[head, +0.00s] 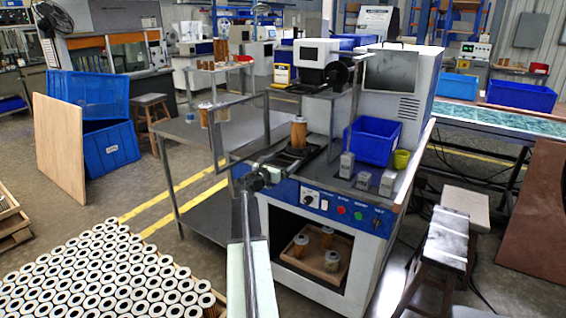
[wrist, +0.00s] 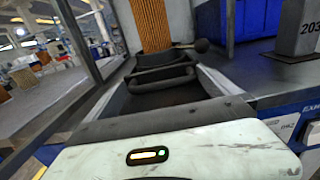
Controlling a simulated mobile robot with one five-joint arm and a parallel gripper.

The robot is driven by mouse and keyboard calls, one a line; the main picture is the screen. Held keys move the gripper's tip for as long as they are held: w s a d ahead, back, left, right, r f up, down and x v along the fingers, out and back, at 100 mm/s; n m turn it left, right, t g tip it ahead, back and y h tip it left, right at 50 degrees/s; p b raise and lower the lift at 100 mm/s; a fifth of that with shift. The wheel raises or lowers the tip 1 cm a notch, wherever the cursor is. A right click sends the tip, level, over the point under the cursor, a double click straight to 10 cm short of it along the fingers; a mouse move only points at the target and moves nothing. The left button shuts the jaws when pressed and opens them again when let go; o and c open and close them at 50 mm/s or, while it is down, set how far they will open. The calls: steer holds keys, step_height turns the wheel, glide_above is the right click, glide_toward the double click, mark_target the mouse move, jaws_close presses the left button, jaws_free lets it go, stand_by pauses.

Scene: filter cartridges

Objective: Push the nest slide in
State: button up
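The nest slide (head: 289,161) is a dark carriage on rails at the front left of the machine top. An orange-brown filter cartridge (head: 298,133) stands upright at its far end; it also shows in the wrist view (wrist: 152,25), its top cut off. My gripper (head: 268,174) is at the slide's near end, in front of the machine. In the wrist view its dark fingers (wrist: 162,76) lie close together with nothing between them, pointing toward the cartridge. A dark ball knob (wrist: 202,45) shows just beyond them. Whether the fingers touch the slide I cannot tell.
A framed guard (head: 237,128) stands open left of the slide. On the machine top to the right are a blue bin (head: 371,142), grey blocks (head: 364,180) and a yellow-green cup (head: 401,159). Many cartridges (head: 110,275) fill the lower left; a stool (head: 445,245) stands at right.

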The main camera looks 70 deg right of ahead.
steer(key=w+a, duration=0.1)
steer(key=a, duration=0.6)
steer(key=shift+w+a, duration=0.2)
steer(key=shift+a, duration=0.15)
steer(key=shift+w, duration=0.1)
